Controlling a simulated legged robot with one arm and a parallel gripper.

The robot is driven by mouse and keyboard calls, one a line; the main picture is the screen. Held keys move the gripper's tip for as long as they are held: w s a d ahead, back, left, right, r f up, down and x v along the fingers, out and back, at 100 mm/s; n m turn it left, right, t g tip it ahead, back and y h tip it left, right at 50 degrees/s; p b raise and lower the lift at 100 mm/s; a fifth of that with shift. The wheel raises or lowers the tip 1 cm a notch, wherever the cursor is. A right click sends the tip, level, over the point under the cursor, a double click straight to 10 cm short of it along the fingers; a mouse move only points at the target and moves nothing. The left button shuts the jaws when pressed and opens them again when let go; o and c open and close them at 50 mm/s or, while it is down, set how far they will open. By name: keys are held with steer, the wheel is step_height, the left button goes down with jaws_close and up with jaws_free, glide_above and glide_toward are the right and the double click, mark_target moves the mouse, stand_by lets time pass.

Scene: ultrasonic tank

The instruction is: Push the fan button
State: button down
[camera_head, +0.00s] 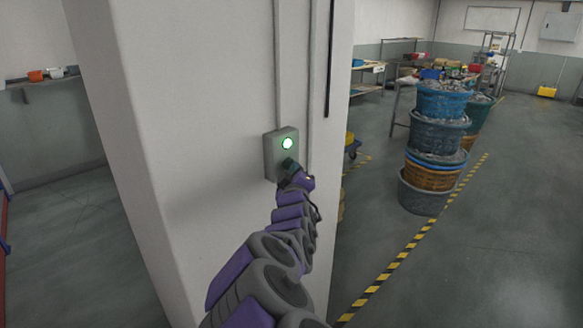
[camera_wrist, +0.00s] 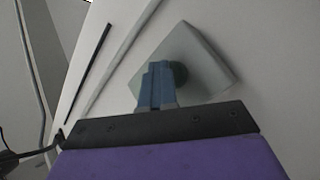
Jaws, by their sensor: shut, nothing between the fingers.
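A grey control box (camera_head: 270,152) is mounted on the white pillar, with a lit green button (camera_head: 287,143) on its upper front. My gripper (camera_head: 290,164) is at the lower front of the box, just below the lit button, and hides that part. In the wrist view, the box (camera_wrist: 210,55) appears tilted, and a round dark green button (camera_wrist: 181,72) shows partly behind my fingertips (camera_wrist: 158,67). The fingers are shut together and hold nothing. The tips overlap this round button in the picture; I cannot tell whether they touch it. No label is readable.
Conduits (camera_head: 310,80) run up the pillar (camera_head: 190,120) above the box. To the right, stacked baskets (camera_head: 437,135) stand on the floor beside yellow-black tape (camera_head: 410,245). A shelf (camera_head: 45,82) is at the far left. Open floor lies right of the pillar.

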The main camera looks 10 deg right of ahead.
steer(key=shift+s+a, duration=0.1)
steer(key=s+d, duration=0.3)
steer(key=s, duration=0.1)
steer(key=shift+s+d, duration=0.3)
steer(key=shift+s, duration=0.1)
stand_by(0.4)
